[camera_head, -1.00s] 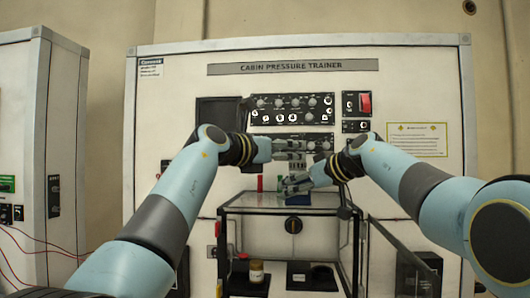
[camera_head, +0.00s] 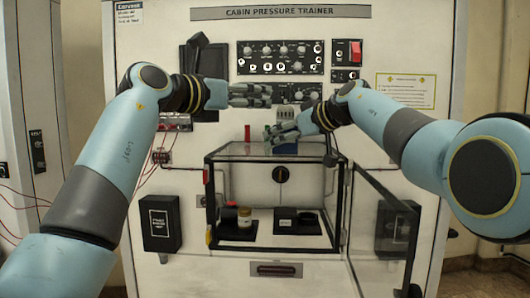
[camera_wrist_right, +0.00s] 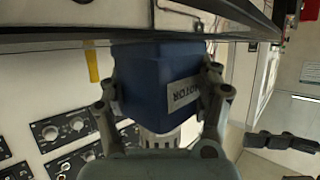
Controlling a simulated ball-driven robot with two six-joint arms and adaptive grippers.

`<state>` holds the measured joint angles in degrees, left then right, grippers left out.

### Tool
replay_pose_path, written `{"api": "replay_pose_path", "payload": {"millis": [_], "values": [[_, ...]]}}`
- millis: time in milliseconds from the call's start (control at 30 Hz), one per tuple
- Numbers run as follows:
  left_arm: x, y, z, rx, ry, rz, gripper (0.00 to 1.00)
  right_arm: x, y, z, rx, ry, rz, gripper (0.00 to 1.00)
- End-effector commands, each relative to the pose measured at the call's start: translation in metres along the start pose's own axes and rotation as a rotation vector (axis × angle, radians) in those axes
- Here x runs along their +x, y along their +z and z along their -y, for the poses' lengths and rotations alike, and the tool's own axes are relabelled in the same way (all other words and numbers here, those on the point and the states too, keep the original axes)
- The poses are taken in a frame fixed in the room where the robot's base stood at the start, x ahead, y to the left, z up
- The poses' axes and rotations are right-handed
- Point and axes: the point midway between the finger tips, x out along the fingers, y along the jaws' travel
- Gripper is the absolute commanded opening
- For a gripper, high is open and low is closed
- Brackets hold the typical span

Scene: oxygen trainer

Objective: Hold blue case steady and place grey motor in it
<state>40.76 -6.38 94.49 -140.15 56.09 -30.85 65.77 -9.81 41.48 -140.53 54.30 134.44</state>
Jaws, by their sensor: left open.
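The blue case (camera_wrist_right: 155,75), labelled MOTOR, sits between the two fingers of my right gripper (camera_wrist_right: 160,88). In the head view, the case (camera_head: 285,149) shows under the right gripper (camera_head: 281,134), on top of the glass box. My left gripper (camera_head: 268,95) is open, higher and a little to the left. A light grey ribbed piece, apparently the grey motor (camera_head: 287,112), shows between the two grippers. In the right wrist view, its ribbed part (camera_wrist_right: 180,133) shows at the case's edge. How deep it sits in the case is hidden.
The glass box (camera_head: 240,152) has an open door (camera_head: 382,220) on the right. A red cylinder (camera_head: 247,133) stands on its top, left of my right gripper. Jars stand inside. The control panel (camera_head: 280,58) is close behind the grippers.

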Motion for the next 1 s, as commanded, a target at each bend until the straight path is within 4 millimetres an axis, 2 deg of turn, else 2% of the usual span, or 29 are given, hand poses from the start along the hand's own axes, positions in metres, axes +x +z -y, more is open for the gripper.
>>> {"api": "replay_pose_path", "payload": {"millis": [100, 400, 567, 733, 1000], "values": [[0.0, 0.0, 0.0, 0.0, 0.0, 0.0, 0.63, 0.001, 0.003, 0.0, 0.002, -0.002, 0.004, 0.82], [0.0, 0.0, 0.0, 0.0, 0.0, 0.0, 0.63, -0.001, 0.0, 0.0, 0.001, 0.0, 0.0, 0.82], [0.0, 0.0, 0.0, 0.0, 0.0, 0.0, 0.63, -0.011, 0.0, -0.001, 0.001, 0.0, -0.003, 0.82], [0.0, 0.0, 0.0, 0.0, 0.0, 0.0, 0.63, -0.035, 0.001, -0.001, 0.0, 0.003, -0.003, 0.82], [0.0, 0.0, 0.0, 0.0, 0.0, 0.0, 0.63, -0.089, 0.002, -0.002, 0.0, 0.003, 0.001, 0.82]]}}
